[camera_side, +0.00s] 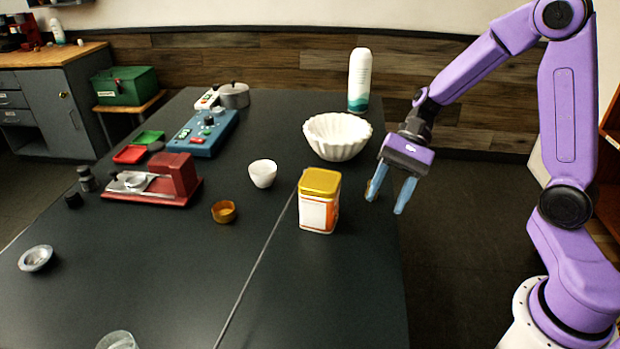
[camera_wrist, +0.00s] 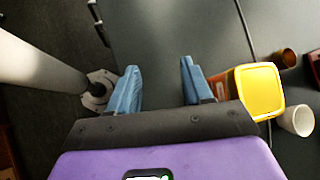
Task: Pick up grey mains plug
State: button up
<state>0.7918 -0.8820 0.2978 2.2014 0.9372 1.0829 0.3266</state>
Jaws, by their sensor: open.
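I cannot make out the grey mains plug for certain in either view. A thin grey cable (camera_side: 255,268) runs across the dark table from behind the yellow-lidded tin (camera_side: 319,205) toward the front edge. The cable also shows in the wrist view (camera_wrist: 244,28), passing behind the tin (camera_wrist: 259,91). My gripper (camera_side: 387,205) hangs at the table's right edge, to the right of the tin, with blue fingers pointing down. In the wrist view my gripper (camera_wrist: 160,68) is open with nothing between the fingers; the tin is close beside the right finger.
A white fluted bowl (camera_side: 337,137) and white bottle (camera_side: 359,80) stand behind the tin. A white cup (camera_side: 262,173) and amber cup (camera_side: 224,212) are left of it. A red machine (camera_side: 165,182) and blue box (camera_side: 203,132) stand farther left. The table front is mostly clear.

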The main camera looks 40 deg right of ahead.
jog(key=w+d+f+m+t+y, duration=0.25)
jog(key=w+d+m+t, duration=0.75)
jog(key=w+d+m, duration=0.5)
jog(key=x, duration=0.7)
jog(key=w+x, duration=0.1)
jog(key=x, duration=0.2)
jog(key=shift+w+d+f, duration=0.1)
jog(key=shift+w+f, duration=0.05)
jog(key=shift+w, duration=0.1)
jog(key=shift+x, duration=2.85)
jog(key=shift+w+d, duration=0.1)
jog(key=shift+w, duration=0.1)
grip_shut()
